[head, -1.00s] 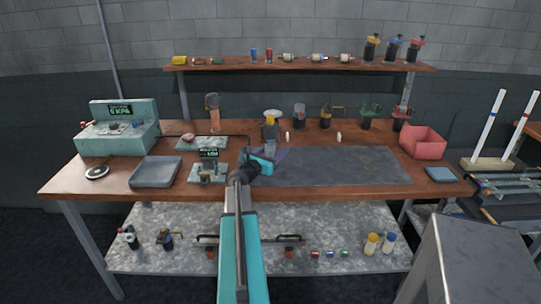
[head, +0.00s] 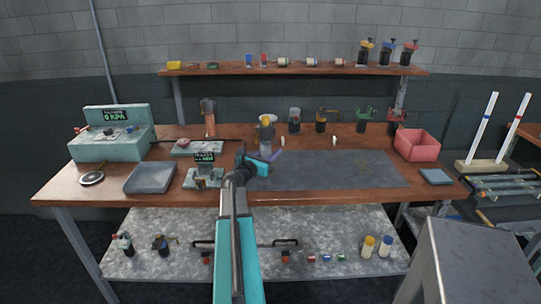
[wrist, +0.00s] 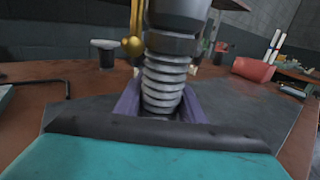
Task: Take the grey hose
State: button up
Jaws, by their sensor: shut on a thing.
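The grey hose (wrist: 164,82) is a ribbed grey piece in the middle of the wrist view, roughly upright, with a dark collar above it. My gripper (wrist: 158,108) has its purple fingers on both sides of the ribbed part and is shut on it. The fingers and my dark palm edge hide its lower end. In the head view the grey hose (head: 266,145) shows small above the workbench (head: 110,182), near the dark mat's left end. My gripper (head: 273,157) is at its lower part. I cannot tell whether it touches the bench.
A dark mat (head: 340,170) lies clear to the right. A grey tray (head: 150,178) and a small device with a display (head: 204,170) stand to the left. Several burners and a red bin (head: 416,145) line the back. A shelf (head: 300,70) runs above.

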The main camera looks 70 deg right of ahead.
jog(key=shift+r, duration=0.85)
jog(key=shift+a+r, duration=0.25)
jog(key=s+r+v, duration=0.1)
jog(key=s+v, duration=0.1)
jog(key=v, duration=1.1)
jog(key=shift+s+a+r, duration=0.15)
jog(key=shift+a+r, duration=0.15)
jog(key=shift+a, duration=0.15)
jog(key=p+v, duration=0.1)
jog(key=p, duration=0.4)
jog(key=shift+s+a, duration=0.15)
jog(key=shift+a, duration=0.2)
jog(key=shift+a+f+p, duration=0.1)
jog(key=shift+a+p, duration=0.05)
jog(key=shift+p, duration=0.15)
